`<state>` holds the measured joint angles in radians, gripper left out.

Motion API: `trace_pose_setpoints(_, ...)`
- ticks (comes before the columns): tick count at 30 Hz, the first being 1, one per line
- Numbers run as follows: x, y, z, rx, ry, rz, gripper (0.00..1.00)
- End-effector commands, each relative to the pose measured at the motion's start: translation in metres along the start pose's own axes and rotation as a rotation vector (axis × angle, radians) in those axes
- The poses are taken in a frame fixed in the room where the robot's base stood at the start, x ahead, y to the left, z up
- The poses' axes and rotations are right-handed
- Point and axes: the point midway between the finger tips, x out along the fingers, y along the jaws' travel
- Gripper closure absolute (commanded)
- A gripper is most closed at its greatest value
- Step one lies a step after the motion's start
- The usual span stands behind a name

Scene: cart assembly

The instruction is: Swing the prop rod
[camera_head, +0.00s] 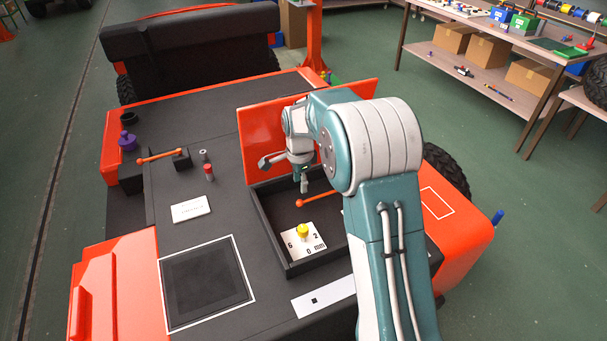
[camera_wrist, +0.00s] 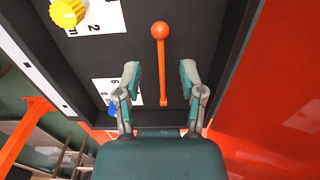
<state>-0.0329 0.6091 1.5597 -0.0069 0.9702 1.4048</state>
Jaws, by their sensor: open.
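The prop rod (camera_head: 322,197) is a thin orange rod with a ball end, inside the dark open compartment (camera_head: 270,232) of the cart. In the wrist view the rod (camera_wrist: 162,75) runs between my gripper's two fingers (camera_wrist: 160,78), with its ball beyond the fingertips. The fingers are spread, with a gap on each side of the rod. In the head view my gripper (camera_head: 304,184) points down over the compartment near the rod; my arm hides part of the compartment's right side. A red-orange lid (camera_head: 262,135) stands raised behind the compartment.
A yellow knob (camera_head: 303,231) on a white numbered plate stands in the compartment. An orange lever (camera_head: 160,155), a purple knob (camera_head: 127,141) and a small red-topped peg (camera_head: 208,172) lie to the left on the cart. A workbench (camera_head: 490,50) is at the far right.

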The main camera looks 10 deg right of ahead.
Motion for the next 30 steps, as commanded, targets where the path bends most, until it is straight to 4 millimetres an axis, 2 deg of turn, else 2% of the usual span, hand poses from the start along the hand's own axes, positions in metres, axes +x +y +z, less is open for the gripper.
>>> trace_pose_setpoints(8, 0.020, 0.000, -0.004, 0.008, -0.005, 0.004, 0.49)
trace_pose_setpoints(23, 0.084, 0.000, -0.005, 0.006, -0.006, 0.003, 0.49)
trace_pose_setpoints(24, 0.081, 0.000, -0.005, 0.006, -0.005, 0.000, 0.66)
trace_pose_setpoints(26, 0.081, 0.000, -0.004, 0.006, -0.005, 0.000, 0.92)
trace_pose_setpoints(27, 0.081, 0.000, -0.004, 0.006, -0.006, 0.000, 0.95)
trace_pose_setpoints(30, 0.081, -0.001, -0.004, 0.006, -0.006, -0.001, 0.95)
